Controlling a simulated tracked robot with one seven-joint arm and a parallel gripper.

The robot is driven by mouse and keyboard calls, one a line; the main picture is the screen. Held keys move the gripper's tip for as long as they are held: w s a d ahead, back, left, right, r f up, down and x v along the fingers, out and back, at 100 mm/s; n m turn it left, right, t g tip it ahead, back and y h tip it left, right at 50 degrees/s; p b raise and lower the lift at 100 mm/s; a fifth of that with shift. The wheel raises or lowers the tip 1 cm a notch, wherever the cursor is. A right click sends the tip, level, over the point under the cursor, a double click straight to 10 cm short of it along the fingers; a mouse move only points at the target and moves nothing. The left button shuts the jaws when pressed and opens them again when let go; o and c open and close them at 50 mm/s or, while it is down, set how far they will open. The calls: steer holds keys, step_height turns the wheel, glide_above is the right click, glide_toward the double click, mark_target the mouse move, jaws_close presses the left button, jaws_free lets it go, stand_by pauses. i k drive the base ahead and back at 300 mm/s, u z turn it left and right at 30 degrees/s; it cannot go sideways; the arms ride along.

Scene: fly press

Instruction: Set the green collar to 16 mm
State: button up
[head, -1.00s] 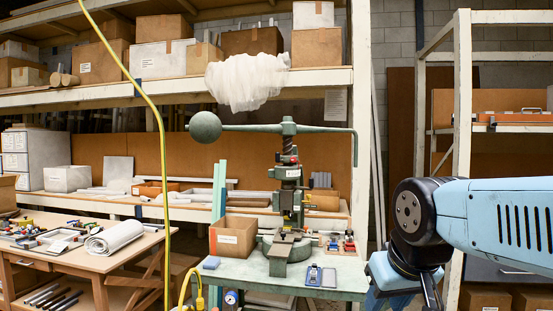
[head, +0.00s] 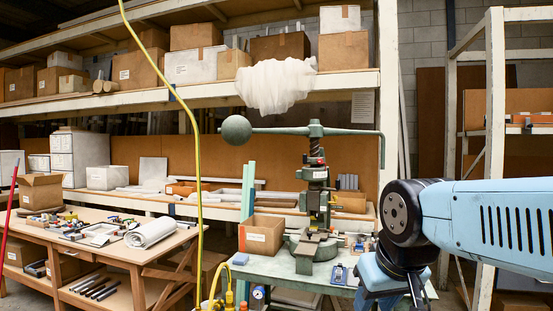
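The green fly press (head: 316,240) stands on a pale green bench (head: 275,268) in the middle of the head view. Its long handle bar (head: 345,131) carries a round ball weight (head: 236,129) at the left end. The screw column (head: 317,170) is upright, with dark and coloured bands too small to read. I cannot pick out the green collar or its setting from the other green parts. My gripper (head: 415,300) hangs below my blue arm at the lower right, cut by the frame's bottom edge. It is apart from the press, in front of the bench's right side. Its fingertips are not visible.
A cardboard box (head: 261,235) sits left of the press. A blue gauge-like item (head: 339,274) lies at the bench front. A yellow hose (head: 190,110) hangs in front. A wooden table (head: 135,252) with parts stands left. Shelving (head: 225,88) with boxes runs behind.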

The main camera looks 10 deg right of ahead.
mark_target(306, 160)
steer(key=u, duration=0.1)
steer(key=i, duration=1.6)
steer(key=z, duration=0.75)
steer(key=k, duration=0.85)
steer(key=z, duration=0.2)
steer(key=i, duration=0.85)
